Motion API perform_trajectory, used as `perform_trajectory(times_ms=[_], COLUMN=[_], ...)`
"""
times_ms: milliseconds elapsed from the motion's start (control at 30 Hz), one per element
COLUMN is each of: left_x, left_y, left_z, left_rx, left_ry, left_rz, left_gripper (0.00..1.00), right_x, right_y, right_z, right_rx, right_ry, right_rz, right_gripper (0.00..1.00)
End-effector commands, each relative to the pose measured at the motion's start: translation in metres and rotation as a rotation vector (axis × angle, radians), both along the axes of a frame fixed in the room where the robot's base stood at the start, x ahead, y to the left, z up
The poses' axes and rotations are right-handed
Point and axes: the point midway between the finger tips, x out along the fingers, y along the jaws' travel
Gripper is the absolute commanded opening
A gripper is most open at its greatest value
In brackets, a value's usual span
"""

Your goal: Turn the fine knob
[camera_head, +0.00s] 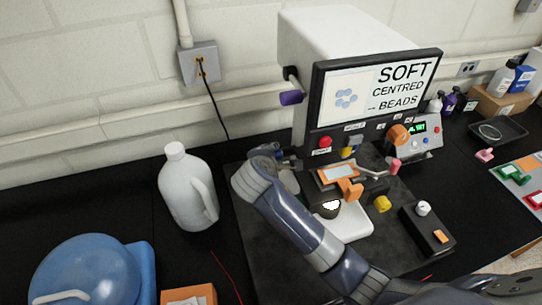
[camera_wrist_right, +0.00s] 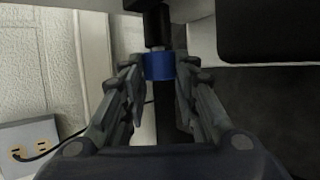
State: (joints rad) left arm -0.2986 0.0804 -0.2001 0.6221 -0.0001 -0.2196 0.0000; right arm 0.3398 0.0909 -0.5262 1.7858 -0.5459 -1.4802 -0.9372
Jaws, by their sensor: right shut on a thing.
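The machine (camera_head: 302,48) is a white microscope-like body with a dark front panel and a screen reading "SOFT CENTRED BEADS". My right gripper (camera_head: 284,160) reaches across to its lower left side. In the right wrist view, my right gripper (camera_wrist_right: 159,72) is shut on a blue knob (camera_wrist_right: 159,66), with a fingertip on each side of it. The knob sits on a dark shaft. In the head view the gripper and arm hide this knob. A purple knob (camera_head: 291,97) on a dark shaft sticks out higher on the same side. No label on either knob is readable. My left gripper is out of view.
A white jug (camera_head: 188,190) and a blue round container (camera_head: 85,270) stand left of the arm. A small control box (camera_head: 428,230) and a yellow knob (camera_head: 382,203) lie right of it. A cable (camera_head: 214,105) hangs from the wall outlet. Bare black table shows around the jug.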

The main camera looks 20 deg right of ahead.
Motion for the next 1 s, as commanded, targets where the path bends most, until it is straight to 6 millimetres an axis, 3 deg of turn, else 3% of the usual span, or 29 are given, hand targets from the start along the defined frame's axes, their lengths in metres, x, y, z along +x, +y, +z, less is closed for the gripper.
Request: perform_trajectory(times_ms=[300, 333, 400, 767, 1000], left_x=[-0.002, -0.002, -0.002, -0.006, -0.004], left_y=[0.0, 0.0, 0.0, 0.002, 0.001], left_z=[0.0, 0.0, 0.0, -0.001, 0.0], left_rx=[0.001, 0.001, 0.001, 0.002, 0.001], left_ry=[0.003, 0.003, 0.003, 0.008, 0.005], left_rz=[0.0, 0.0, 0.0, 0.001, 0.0], left_gripper=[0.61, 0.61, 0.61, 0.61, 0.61], right_x=[0.0, 0.0, 0.0, -0.001, -0.025], right_y=[-0.001, -0.001, -0.001, 0.001, 0.014], right_z=[-0.001, -0.001, -0.001, 0.001, 0.02], right_rx=[-0.002, -0.002, -0.002, 0.0, 0.003], right_ry=[0.003, 0.003, 0.003, 0.001, -0.002], right_rz=[-0.002, -0.002, -0.002, -0.001, 0.001], right_gripper=[0.04, 0.35, 0.48, 0.48, 0.48])
